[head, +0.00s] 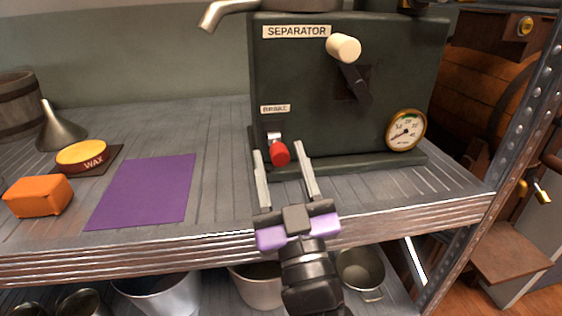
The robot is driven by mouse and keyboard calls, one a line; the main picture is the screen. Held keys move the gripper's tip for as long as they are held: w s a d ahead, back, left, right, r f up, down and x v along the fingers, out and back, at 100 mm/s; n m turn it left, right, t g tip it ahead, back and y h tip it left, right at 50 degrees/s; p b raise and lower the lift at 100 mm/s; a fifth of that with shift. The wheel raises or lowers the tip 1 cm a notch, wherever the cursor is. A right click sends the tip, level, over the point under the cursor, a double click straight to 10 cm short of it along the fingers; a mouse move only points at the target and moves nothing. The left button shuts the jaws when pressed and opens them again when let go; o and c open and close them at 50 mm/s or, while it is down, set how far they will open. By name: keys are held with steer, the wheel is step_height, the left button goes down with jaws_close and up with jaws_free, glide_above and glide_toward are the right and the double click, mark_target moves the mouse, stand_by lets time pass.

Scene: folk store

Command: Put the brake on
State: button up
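The brake is a small lever with a red knob (280,153) on the front of the dark green separator (318,75), under a "BRAKE" label (275,109). The knob hangs downward from a light metal mount. My gripper (282,157) is open in front of the machine, one finger on each side of the red knob in the picture. The fingers look apart from the knob. I cannot tell the exact depth between the fingertips and the knob.
A crank with a cream handle (343,47) and a dial gauge (406,130) are on the separator. A purple mat (144,191), orange block (38,196), wax tin (81,155) and funnel (60,128) are at left. Metal buckets (160,292) stand below the shelf.

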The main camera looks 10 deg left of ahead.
steer(key=b+v, duration=0.1)
steer(key=v, duration=0.6)
steer(key=shift+s+f, duration=0.2)
steer(key=shift+s, duration=0.15)
steer(key=shift+d, duration=0.1)
